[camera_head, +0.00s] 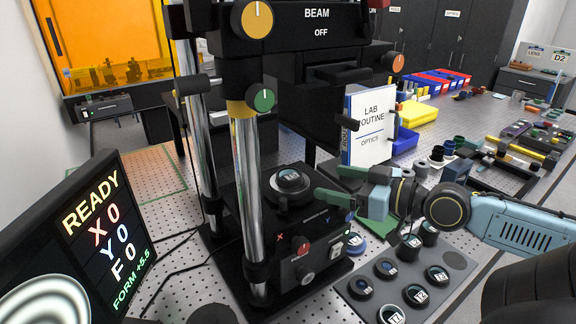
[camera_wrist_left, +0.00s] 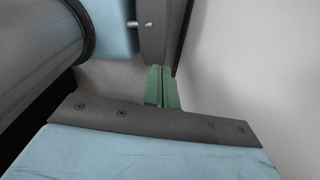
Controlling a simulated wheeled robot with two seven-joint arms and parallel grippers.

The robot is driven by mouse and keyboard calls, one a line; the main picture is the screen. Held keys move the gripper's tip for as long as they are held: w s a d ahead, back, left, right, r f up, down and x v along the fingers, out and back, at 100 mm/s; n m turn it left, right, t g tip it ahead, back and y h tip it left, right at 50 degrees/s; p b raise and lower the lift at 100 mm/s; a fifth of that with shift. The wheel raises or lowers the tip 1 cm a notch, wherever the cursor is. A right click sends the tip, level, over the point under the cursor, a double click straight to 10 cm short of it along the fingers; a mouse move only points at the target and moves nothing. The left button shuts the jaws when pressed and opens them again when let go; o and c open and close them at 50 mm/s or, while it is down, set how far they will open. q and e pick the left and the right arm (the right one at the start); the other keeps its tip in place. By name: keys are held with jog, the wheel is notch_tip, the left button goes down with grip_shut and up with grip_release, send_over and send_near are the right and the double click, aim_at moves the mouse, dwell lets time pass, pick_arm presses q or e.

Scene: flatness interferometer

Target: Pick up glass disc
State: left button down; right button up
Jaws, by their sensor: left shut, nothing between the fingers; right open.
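Several similar labelled discs stand in a grey tray (camera_head: 457,259) at the lower right; I cannot tell which one is the glass disc meant. My right gripper (camera_head: 330,181) comes in from the right with its green fingers apart. Its tips are just right of the stage disc, with nothing seen between them. My left gripper (camera_wrist_left: 162,88) shows in the left wrist view with its green fingers together and empty; it is not clear in the head view.
Chrome columns (camera_head: 246,190) stand left of the stage, with the beam head (camera_head: 300,30) above it. A display (camera_head: 85,240) reading READY is at the lower left. A white lab routine binder (camera_head: 368,125) stands behind my right gripper. Optics parts crowd the bench at right.

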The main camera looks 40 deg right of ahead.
aim_at(296, 176)
jog(key=shift+r+p+x, duration=0.2)
jog(key=shift+p+x, duration=0.75)
jog(key=shift+p, duration=0.05)
jog(key=shift+w+a+f, duration=0.1)
jog(key=shift+w, duration=0.2)
jog(key=shift+w+a+f, duration=0.15)
jog(key=shift+w+f, duration=0.05)
jog(key=shift+w, duration=0.45)
jog(key=shift+w+a+f+p, duration=0.15)
jog(key=shift+w+a+p, duration=0.05)
jog(key=shift+w+p, duration=0.25)
jog(key=shift+w+a, duration=0.25)
jog(key=shift+w, duration=0.3)
jog(key=p+x, duration=0.1)
jog(key=x, duration=0.1)
jog(key=shift+w+a+f, duration=0.1)
jog(key=shift+w+a, duration=0.05)
jog(key=shift+w, duration=0.15)
jog(key=shift+w+a+f+p, duration=0.2)
jog(key=shift+w+f+p, duration=0.1)
jog(key=shift+w, duration=0.3)
pick_arm(q)
jog(key=r, duration=0.1)
jog(key=w+r, duration=0.1)
jog(key=r, duration=0.1)
jog(key=w+r, duration=0.1)
jog(key=r, duration=0.1)
pick_arm(e)
jog(key=shift+c, duration=0.3)
